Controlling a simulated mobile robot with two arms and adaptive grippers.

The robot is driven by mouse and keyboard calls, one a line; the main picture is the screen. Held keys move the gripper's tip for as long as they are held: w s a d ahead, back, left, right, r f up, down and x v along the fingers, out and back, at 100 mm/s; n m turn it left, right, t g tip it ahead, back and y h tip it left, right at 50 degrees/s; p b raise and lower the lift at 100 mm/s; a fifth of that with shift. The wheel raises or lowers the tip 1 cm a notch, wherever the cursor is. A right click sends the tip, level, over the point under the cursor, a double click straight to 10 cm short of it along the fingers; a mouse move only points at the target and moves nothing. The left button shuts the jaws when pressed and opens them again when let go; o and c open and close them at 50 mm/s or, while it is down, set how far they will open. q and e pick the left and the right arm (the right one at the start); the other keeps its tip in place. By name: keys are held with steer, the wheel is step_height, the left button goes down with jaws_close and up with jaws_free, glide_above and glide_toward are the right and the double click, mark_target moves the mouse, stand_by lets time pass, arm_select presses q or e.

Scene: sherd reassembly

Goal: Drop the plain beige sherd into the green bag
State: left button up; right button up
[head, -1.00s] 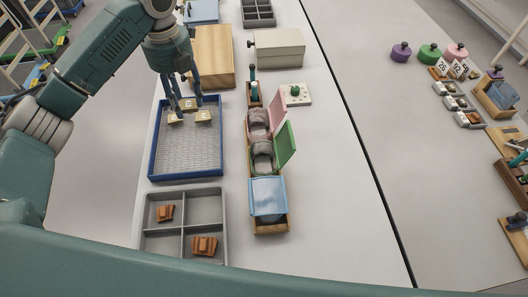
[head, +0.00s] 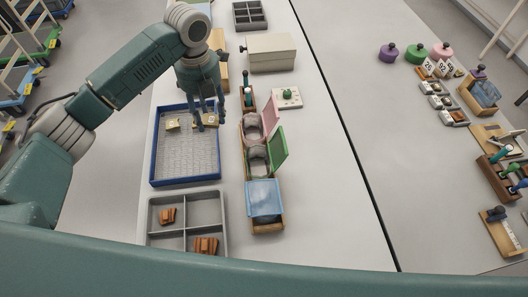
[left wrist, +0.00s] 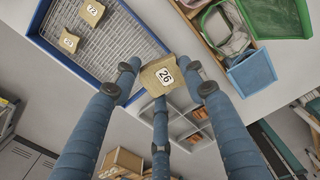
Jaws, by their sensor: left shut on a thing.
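My left gripper (head: 207,117) is shut on a beige sherd with a white tag reading 26 (left wrist: 163,74), held between its fingertips in the left wrist view. In the head view the gripper hangs over the right side of the blue-rimmed tray (head: 153,160). Two other tagged beige sherds lie in the tray; they show in the left wrist view, one higher (left wrist: 92,12) and one lower (left wrist: 69,40). The green bag (head: 258,160), with its green flap (head: 281,147) raised, stands right of the tray, apart from the held sherd. My right gripper is not in view.
A bag with a raised pink flap (head: 271,116) stands behind the green one, and a bag under a blue flap (head: 265,198) in front. A grey divided tray (head: 187,194) holds orange-brown sherds. The table right of the bags is clear.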

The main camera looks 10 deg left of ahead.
arm_select(q)
steer(key=s+d+m+p, duration=0.3)
steer(key=d+m+p, duration=0.3)
steer(key=d, duration=0.5)
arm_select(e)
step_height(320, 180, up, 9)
arm_select(q)
step_height(320, 180, down, 6)
steer(key=b, duration=0.5)
steer(key=shift+d+f, duration=0.25)
steer(key=shift+d, duration=0.15)
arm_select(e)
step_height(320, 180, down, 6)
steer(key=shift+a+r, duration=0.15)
arm_select(q)
steer(key=shift+s, duration=0.1)
steer(key=o, duration=1.2)
steer(key=shift+o, duration=0.2)
step_height(320, 180, up, 12)
